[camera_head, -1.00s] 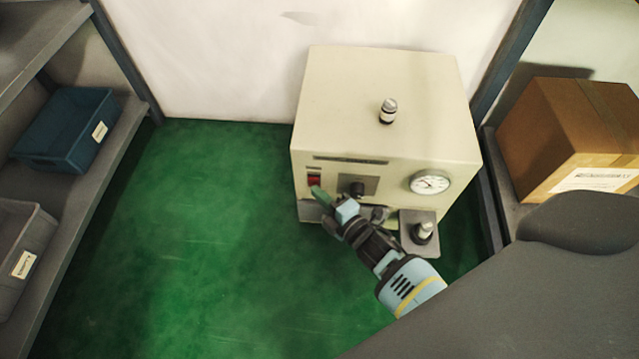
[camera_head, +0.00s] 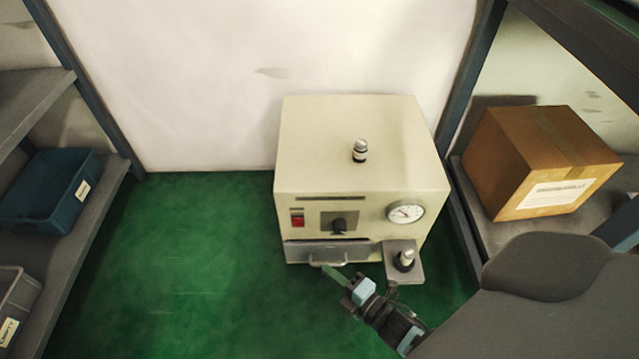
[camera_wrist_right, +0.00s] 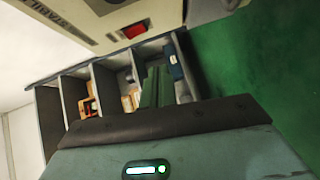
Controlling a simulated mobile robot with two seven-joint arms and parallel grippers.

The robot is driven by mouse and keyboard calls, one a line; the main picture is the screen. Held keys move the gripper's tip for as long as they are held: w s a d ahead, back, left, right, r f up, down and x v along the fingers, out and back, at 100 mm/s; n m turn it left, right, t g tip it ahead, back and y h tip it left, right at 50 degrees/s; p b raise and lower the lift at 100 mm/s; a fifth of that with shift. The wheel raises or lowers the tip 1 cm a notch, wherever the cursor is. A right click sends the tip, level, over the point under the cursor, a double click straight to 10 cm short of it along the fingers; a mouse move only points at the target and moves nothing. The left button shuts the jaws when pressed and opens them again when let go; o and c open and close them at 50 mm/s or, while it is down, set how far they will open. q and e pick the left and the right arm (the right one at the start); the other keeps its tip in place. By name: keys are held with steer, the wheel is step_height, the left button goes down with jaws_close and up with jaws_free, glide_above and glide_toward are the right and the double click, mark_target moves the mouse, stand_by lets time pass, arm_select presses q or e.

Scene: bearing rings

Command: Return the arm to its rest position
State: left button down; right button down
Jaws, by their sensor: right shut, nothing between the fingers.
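My right gripper (camera_head: 331,274) is in front of the cream machine (camera_head: 355,145), low and close to its drawer handle (camera_head: 328,260). Its green fingers are shut with nothing between them. I cannot tell whether they touch the handle. In the right wrist view the shut fingers (camera_wrist_right: 156,87) point toward a shelf, and the machine's red switch (camera_wrist_right: 133,30) shows above them. My left gripper is not in view.
A grey shelf (camera_head: 100,215) with a blue bin (camera_head: 50,192) and a grey bin (camera_head: 17,300) stands at the left. A cardboard box (camera_head: 540,165) sits on a shelf at the right. The green floor (camera_head: 200,270) left of the machine is clear.

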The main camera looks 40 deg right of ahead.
steer(key=shift+s+d, duration=0.15)
steer(key=shift+s, duration=0.45)
